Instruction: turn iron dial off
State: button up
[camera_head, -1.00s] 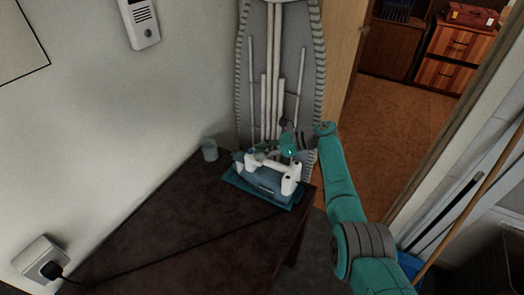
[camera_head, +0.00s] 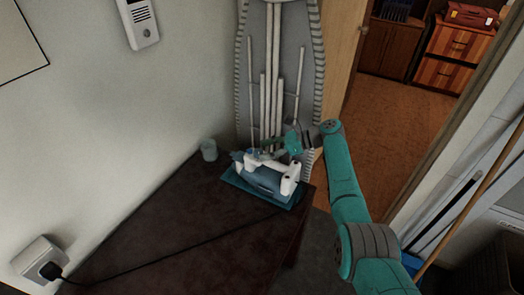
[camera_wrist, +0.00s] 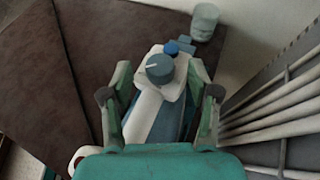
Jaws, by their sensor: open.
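The iron (camera_head: 268,177), blue and white, stands on a blue base on the dark table, below my gripper. Its dial (camera_wrist: 160,69) is a round blue knob with a pale pointer line, on the white top of the iron in the wrist view. A smaller blue button (camera_wrist: 171,48) sits just beyond it. My gripper (camera_wrist: 159,95) is open, with one finger on each side of the iron's top and the dial between and slightly beyond the fingertips. I cannot tell whether the fingers touch the iron. In the head view my gripper (camera_head: 265,152) is small and hides part of the iron.
The dark table (camera_head: 190,235) is mostly clear, with a cord running across it to a wall socket (camera_head: 42,263). A pale cup (camera_head: 209,150) stands at the wall. An ironing board (camera_head: 280,60) leans upright close behind the iron. A doorway opens at the right.

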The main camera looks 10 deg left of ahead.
jog(key=v, duration=1)
jog(key=s+m+t, duration=0.1)
jog(key=s+a+f+m+t, duration=0.1)
jog(key=t, duration=0.1)
jog(key=s+m+t, duration=0.1)
jog(key=m, duration=0.1)
jog(key=shift+s+a+f+t+h, duration=0.2)
jog(key=shift+s+t+h, duration=0.15)
jog(key=shift+t+h, duration=0.05)
jog(key=shift+s+a+r+m+t, duration=0.1)
jog(key=shift+s+r+m+t, duration=0.35)
jog(key=shift+s, duration=0.2)
jog(key=x, duration=1)
jog(key=shift+w+a+f, duration=0.2)
jog(key=shift+a, duration=0.1)
jog(key=shift+c, duration=0.3)
